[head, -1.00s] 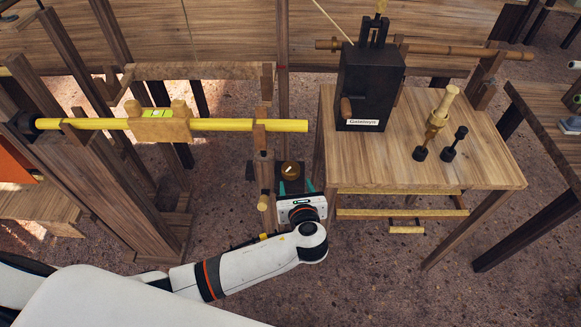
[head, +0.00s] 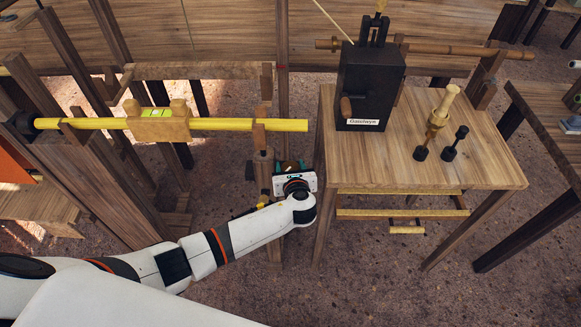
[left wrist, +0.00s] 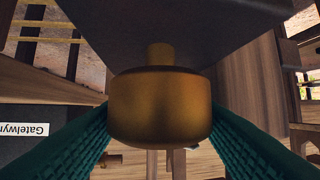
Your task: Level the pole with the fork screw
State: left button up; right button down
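The yellow pole (head: 220,124) lies across two wooden supports and looks nearly horizontal. A wooden level with a green vial (head: 157,113) sits on it; the bubble is too small to judge. The fork (head: 260,128) holds the pole's right part above a wooden post. My left gripper (head: 291,167) is low beside this post, beneath the pole's right end. In the left wrist view a round brown knob (left wrist: 160,105) on a short stem lies between the teal fingers. I cannot tell whether they press it. My right gripper is out of view.
A wooden table (head: 480,165) stands close right of my left gripper, with a black box (head: 368,90) and dark-based pegs (head: 437,120) on it. A wooden frame (head: 110,195) carries the pole's left side. Bare floor (head: 370,270) shows in front.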

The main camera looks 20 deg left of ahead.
pick_arm(q)
jog(key=c, duration=0.6)
jog(key=shift+d+n+g+y, duration=0.15)
jog(key=shift+n+g+y, duration=0.35)
jog(key=shift+n+y, duration=0.15)
jog(key=shift+n+g+y, duration=0.5)
jog(key=shift+n+y, duration=0.25)
jog(key=shift+n, duration=0.1)
jog(key=o, duration=0.7)
jog(key=v, duration=1.2)
